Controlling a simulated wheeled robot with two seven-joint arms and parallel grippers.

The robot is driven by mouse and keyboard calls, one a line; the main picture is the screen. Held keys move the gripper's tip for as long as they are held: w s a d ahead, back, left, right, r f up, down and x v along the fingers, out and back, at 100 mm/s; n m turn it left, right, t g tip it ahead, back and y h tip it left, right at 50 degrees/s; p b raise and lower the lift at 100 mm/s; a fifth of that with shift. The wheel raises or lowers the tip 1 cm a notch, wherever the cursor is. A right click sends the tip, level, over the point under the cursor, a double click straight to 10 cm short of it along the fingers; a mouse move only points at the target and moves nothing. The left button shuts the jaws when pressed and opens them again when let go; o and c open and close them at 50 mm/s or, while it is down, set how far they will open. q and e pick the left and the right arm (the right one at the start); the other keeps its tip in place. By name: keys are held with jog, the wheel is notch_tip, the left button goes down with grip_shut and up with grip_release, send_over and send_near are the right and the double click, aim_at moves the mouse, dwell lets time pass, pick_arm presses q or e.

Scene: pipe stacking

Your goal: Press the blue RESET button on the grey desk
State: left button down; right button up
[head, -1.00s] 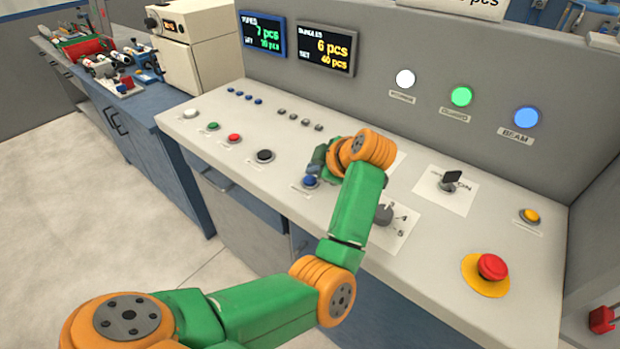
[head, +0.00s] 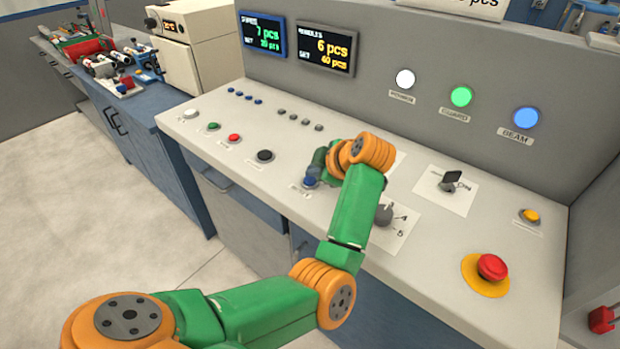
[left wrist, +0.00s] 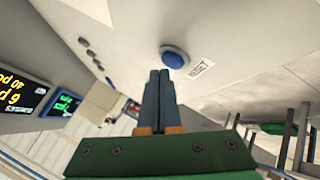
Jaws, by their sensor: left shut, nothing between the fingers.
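The blue RESET button (head: 310,181) sits on the pale grey desk (head: 290,225), left of my left arm's wrist. In the left wrist view the button (left wrist: 174,57) is a blue dome in a dark ring, with a RESET label (left wrist: 201,68) beside it. My left gripper (head: 314,174) is shut and empty, pointing down at the button. In the left wrist view its fingertips (left wrist: 160,72) appear just short of the button's edge; I cannot tell whether they touch it. The wrist hides part of the desk behind. My right gripper is not in view.
A black button (head: 265,155) and a red button (head: 234,138) lie farther left. A grey rotary knob (head: 383,214) is close to the right of my arm. A red emergency stop (head: 492,266) stands at the right. The upright panel (head: 390,45) rises behind.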

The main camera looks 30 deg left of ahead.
aim_at(314, 182)
pick_arm(q)
jog(key=shift+f, duration=0.6)
dwell(0.5)
jog(key=shift+r, duration=0.1)
jog(key=shift+r+p, duration=0.75)
jog(key=shift+p, duration=0.2)
notch_tip(314, 182, up, 5)
jog(key=p, duration=0.5)
jog(key=shift+r+p, duration=0.1)
jog(key=shift+p, duration=0.3)
